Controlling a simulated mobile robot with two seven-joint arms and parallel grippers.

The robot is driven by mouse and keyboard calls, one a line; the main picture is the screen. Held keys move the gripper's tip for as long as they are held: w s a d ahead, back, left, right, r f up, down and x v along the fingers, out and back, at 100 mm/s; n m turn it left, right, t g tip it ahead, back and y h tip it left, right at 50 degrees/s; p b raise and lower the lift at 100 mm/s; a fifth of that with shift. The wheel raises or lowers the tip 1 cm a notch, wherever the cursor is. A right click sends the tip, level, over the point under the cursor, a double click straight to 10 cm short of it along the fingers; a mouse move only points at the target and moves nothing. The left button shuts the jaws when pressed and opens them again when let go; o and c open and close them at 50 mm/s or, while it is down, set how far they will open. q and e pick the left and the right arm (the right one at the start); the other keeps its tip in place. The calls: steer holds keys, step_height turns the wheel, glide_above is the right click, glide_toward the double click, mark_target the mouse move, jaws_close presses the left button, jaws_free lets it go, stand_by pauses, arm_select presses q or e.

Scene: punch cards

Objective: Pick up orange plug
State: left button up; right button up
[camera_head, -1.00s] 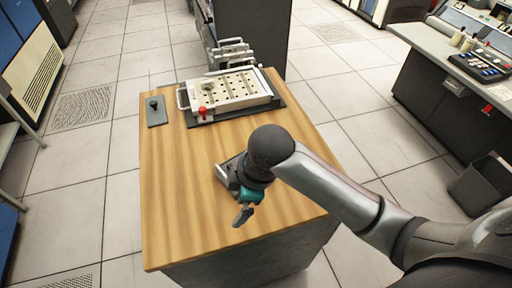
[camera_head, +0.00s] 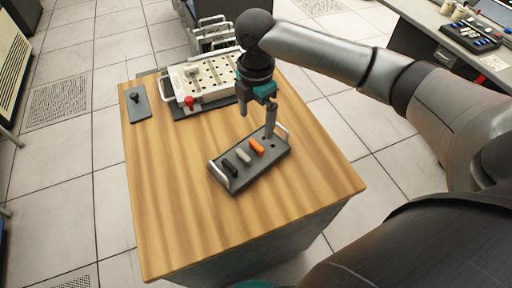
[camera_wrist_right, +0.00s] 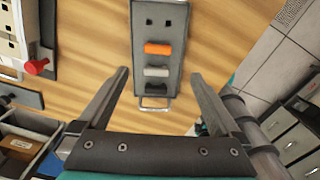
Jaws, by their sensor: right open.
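The orange plug (camera_head: 257,146) lies on a dark grey tray (camera_head: 262,164) on the wooden table, in a row with a light grey plug (camera_head: 243,156) and a black plug (camera_head: 230,167). In the right wrist view the orange plug (camera_wrist_right: 158,49) lies across the tray (camera_wrist_right: 160,33), ahead of and between the spread fingers. My right gripper (camera_head: 257,115) is open and empty. It is above the table near the far end of the tray, apart from the orange plug. My left gripper is not in view.
A pale perforated panel (camera_head: 213,79) with a red knob (camera_head: 189,102) stands at the table's back. A small dark plate with a black knob (camera_head: 136,97) is at its left. The tray has wire handles at its ends. The front left of the tabletop is clear.

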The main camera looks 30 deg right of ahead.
step_height(320, 180, down, 5)
steer(key=shift+f+b, duration=0.15)
steer(key=shift+b, duration=0.3)
steer(key=shift+w+d+f+b, duration=0.15)
steer(key=shift+f+b, duration=0.25)
steer(key=shift+f, duration=0.95)
steer(key=shift+w+d+f+b, duration=0.15)
steer(key=shift+f+b, duration=0.25)
steer(key=shift+f, duration=0.95)
steer(key=shift+c, duration=0.2)
steer(key=c, duration=1.2)
steer(key=shift+o, duration=0.2)
step_height(320, 180, up, 20)
steer(key=p, duration=0.5)
step_height(320, 180, up, 5)
steer(key=p, duration=0.6)
glide_above(257, 145)
steer(key=shift+w, duration=0.1)
